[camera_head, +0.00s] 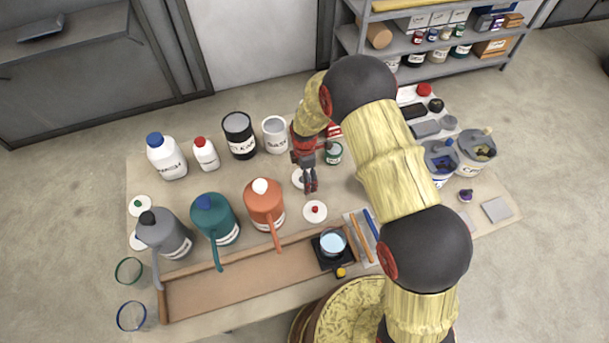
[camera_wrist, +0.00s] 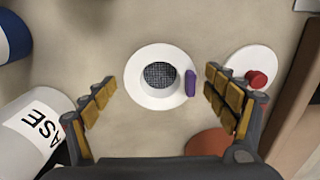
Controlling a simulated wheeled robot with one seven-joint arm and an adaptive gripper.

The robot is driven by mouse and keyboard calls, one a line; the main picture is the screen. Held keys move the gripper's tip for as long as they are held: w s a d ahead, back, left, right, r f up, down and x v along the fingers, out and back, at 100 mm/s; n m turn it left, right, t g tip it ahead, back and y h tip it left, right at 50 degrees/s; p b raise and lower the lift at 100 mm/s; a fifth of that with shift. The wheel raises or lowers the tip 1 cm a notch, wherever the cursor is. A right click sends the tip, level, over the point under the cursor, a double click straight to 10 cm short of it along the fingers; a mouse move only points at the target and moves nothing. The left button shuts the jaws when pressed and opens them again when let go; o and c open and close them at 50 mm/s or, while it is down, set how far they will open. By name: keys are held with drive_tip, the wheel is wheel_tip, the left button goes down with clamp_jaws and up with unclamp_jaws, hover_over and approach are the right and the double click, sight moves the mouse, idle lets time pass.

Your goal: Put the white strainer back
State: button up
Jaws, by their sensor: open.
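The white strainer (camera_wrist: 133,77) lies on the table below my gripper in the wrist view. It is a round white ring with a dark mesh centre and a purple tab on its right side. In the head view its white rim (camera_head: 298,178) shows partly, the rest hidden behind my gripper (camera_head: 309,188). My gripper is open, with its fingers (camera_wrist: 160,82) spread to the left and right of the strainer. Nothing is between the fingers at their height, and I cannot tell how far above the strainer they are.
A white lid with a red knob (camera_head: 315,211) lies close to the strainer. A wooden-edged tray (camera_head: 220,290) runs along the front.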

drive_tip(key=s+d+r+m+t+p, duration=0.1)
drive_tip(key=d+r+m, duration=0.1)
drive_tip(key=r, duration=1)
drive_tip(key=s+d+r+m+p, duration=0.1)
drive_tip(key=d+r+m, duration=0.1)
drive_tip(key=r, duration=1.1)
drive_tip(key=s+d+r+m+t, duration=0.1)
drive_tip(key=s+d+r+m, duration=0.25)
drive_tip(key=r, duration=0.35)
drive_tip(key=s+d+r+m+t, duration=0.1)
drive_tip(key=s+d+r+m, duration=0.1)
drive_tip(key=s+r+m, duration=0.3)
drive_tip(key=s+d+r+m+t, duration=0.1)
drive_tip(key=s+d+r+m, duration=0.2)
drive_tip(key=s, duration=0.5)
drive_tip(key=s+d+r+m+t, duration=0.1)
drive_tip(key=s+d+r+m, duration=0.3)
drive_tip(key=s, duration=0.5)
wheel_tip(320, 180, up, 2)
drive_tip(key=shift+s+r+m+t, duration=0.2)
drive_tip(key=shift+m+t, duration=0.1)
drive_tip(key=shift+m, duration=0.55)
drive_tip(key=shift+f, duration=0.1)
